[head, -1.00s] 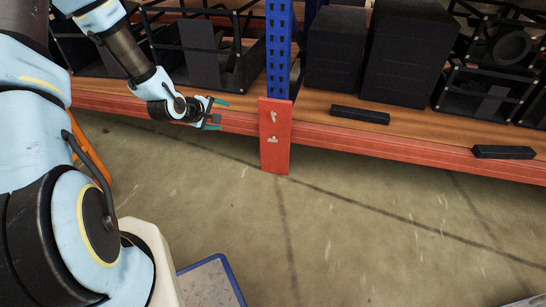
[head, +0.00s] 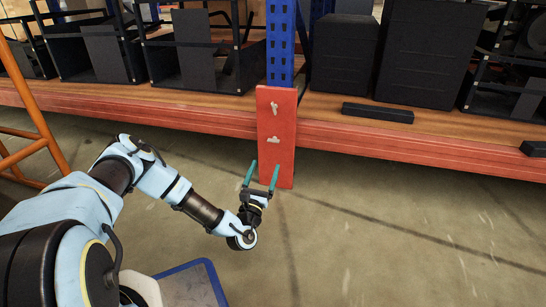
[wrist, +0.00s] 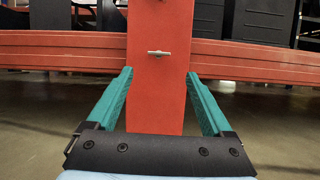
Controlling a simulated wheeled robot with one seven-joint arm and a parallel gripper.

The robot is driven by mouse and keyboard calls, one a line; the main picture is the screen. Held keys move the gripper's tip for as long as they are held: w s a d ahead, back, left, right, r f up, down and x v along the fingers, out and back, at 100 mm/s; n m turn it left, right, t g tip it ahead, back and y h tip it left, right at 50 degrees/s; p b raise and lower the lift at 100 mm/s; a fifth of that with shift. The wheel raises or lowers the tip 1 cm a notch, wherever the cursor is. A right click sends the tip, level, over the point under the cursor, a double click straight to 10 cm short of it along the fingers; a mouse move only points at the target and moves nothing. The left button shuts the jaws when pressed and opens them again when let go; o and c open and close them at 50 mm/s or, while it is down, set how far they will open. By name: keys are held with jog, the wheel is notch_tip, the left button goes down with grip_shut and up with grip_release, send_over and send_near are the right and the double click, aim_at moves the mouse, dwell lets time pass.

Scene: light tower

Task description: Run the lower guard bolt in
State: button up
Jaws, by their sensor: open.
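The red guard plate (head: 277,160) stands upright at the foot of the blue rack post (head: 280,45). Two small pale bolts show on its face, one above the other. The upper bolt (head: 275,108) is turned near upright. The lower bolt (head: 273,140) lies crosswise; in the wrist view it (wrist: 159,53) is a small grey bar with a middle hub, above and beyond the fingertips. My gripper (head: 262,169) is open and empty, its two teal fingers pointing at the plate just below the lower bolt. In the wrist view the fingers (wrist: 160,73) stand either side of the plate.
An orange-red shelf beam (head: 400,145) runs left and right behind the plate. Black crates and boxes (head: 343,55) stand on the wooden shelf, with a black bar (head: 378,112) near its edge. An orange frame (head: 30,120) stands at left. The floor in front is clear.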

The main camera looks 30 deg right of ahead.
aim_at(274, 140)
jog(key=b+x, duration=0.4)
jog(key=x, duration=0.6)
jog(key=shift+w+d, duration=0.2)
jog(key=shift+w, duration=0.1)
grip_shut()
dwell(0.4)
